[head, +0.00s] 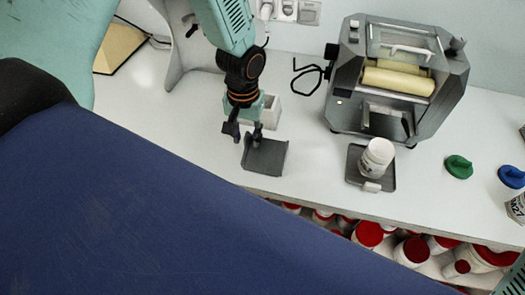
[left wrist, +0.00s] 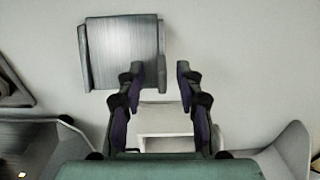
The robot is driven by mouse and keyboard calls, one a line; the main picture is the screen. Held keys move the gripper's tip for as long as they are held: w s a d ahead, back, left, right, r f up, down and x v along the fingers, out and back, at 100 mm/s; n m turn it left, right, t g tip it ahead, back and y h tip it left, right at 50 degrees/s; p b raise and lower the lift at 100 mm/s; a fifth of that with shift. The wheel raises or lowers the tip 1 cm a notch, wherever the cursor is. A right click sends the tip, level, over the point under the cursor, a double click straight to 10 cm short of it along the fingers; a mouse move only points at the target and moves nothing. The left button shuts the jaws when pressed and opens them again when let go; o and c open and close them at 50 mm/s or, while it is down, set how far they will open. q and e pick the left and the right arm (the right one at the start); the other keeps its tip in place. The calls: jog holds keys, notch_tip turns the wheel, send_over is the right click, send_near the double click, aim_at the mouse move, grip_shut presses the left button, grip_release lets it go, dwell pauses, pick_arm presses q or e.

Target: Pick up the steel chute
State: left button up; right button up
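The steel chute (head: 267,158) is a grey metal piece with a flat floor and raised side edges, lying on the white worktop. In the left wrist view the chute (left wrist: 122,52) shows at the upper left, with brushed metal and two upright sides. My left gripper (head: 244,137) points down over the chute's back edge. Whether a finger touches the chute is unclear. My right gripper is not in view.
A white box (head: 270,110) stands just behind the chute. A roller mill (head: 346,95) stands to the right, with a white jar (head: 377,157) on a dark tray (head: 356,175) before it. Green (head: 458,167) and blue (head: 512,177) items lie farther right. Red-lidded jars (head: 367,233) fill the shelf below.

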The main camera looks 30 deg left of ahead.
pick_arm(q)
jog(key=shift+a+f, duration=0.25)
jog(key=shift+f, duration=0.65)
jog(key=shift+s+d+r, duration=0.1)
jog(key=shift+c, duration=0.8)
jog(key=shift+w, duration=0.2)
grip_shut()
jog(key=shift+s, duration=0.1)
jog(key=shift+d, duration=0.1)
